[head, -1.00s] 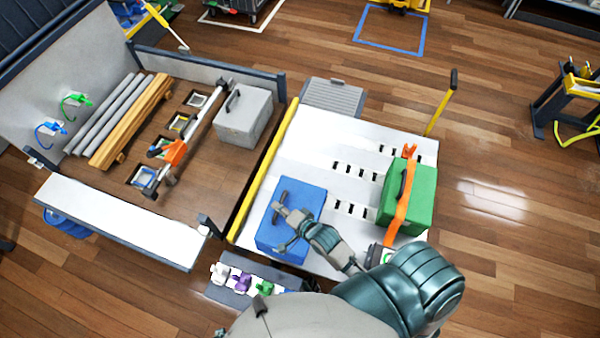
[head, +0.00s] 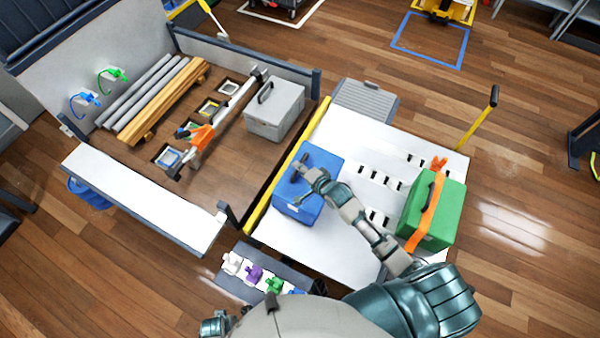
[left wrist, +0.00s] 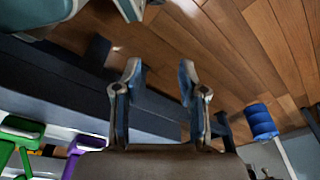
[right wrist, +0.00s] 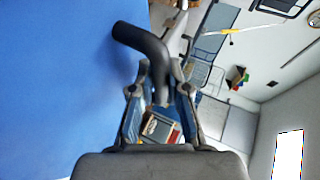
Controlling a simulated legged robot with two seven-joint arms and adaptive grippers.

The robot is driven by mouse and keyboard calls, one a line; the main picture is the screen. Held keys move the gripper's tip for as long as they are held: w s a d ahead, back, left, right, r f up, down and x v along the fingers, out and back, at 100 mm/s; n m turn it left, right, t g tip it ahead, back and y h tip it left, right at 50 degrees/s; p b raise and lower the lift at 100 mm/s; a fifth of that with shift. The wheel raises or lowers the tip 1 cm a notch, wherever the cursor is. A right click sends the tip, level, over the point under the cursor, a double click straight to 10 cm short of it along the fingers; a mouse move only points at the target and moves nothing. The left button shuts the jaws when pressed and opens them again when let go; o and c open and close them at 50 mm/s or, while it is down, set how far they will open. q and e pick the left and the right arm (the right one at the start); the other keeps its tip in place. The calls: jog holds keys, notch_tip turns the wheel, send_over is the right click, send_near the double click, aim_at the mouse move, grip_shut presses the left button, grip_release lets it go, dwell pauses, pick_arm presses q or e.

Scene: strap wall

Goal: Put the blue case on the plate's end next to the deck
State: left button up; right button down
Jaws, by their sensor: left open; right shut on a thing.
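The blue case (head: 318,168) is on or just above the white plate (head: 300,236), beside the yellow strip (head: 262,207) along the plate's deck side. I cannot tell whether it rests on the plate. My right gripper (head: 303,172) is shut on its dark handle; in the right wrist view the black handle (right wrist: 143,40) runs between the fingers (right wrist: 161,88), beside the case's blue face (right wrist: 55,80). The brown deck (head: 228,172) lies left of the strip. My left gripper (left wrist: 160,72) is open and empty, above the floor and a dark rail.
A green case (head: 450,212) with an orange strap stands on the plate's right part. A grey case (head: 287,112), wooden beams (head: 160,105) and grey pipes lie on the deck. A yellow post (head: 478,122) rises at the plate's far right corner. The slotted middle is clear.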

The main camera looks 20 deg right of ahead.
jog(key=shift+w+f, duration=0.1)
jog(key=shift+w, duration=0.05)
jog(key=f, duration=0.1)
jog(key=d+f+b, duration=0.1)
jog(key=f, duration=0.1)
jog(key=shift+d+f, duration=0.1)
jog(key=shift+f, duration=0.1)
jog(key=c, duration=1.5)
grip_release()
jog(key=shift+s+f, duration=0.15)
jog(key=shift+s, duration=0.05)
jog(key=shift+c, duration=0.2)
jog(key=o, duration=0.4)
pick_arm(q)
jog(key=r, duration=0.1)
jog(key=w+r, duration=0.1)
jog(key=shift+d+r, duration=0.25)
jog(key=shift+r, duration=0.05)
pick_arm(e)
jog(key=shift+a, duration=0.35)
jog(key=shift+r, duration=0.2)
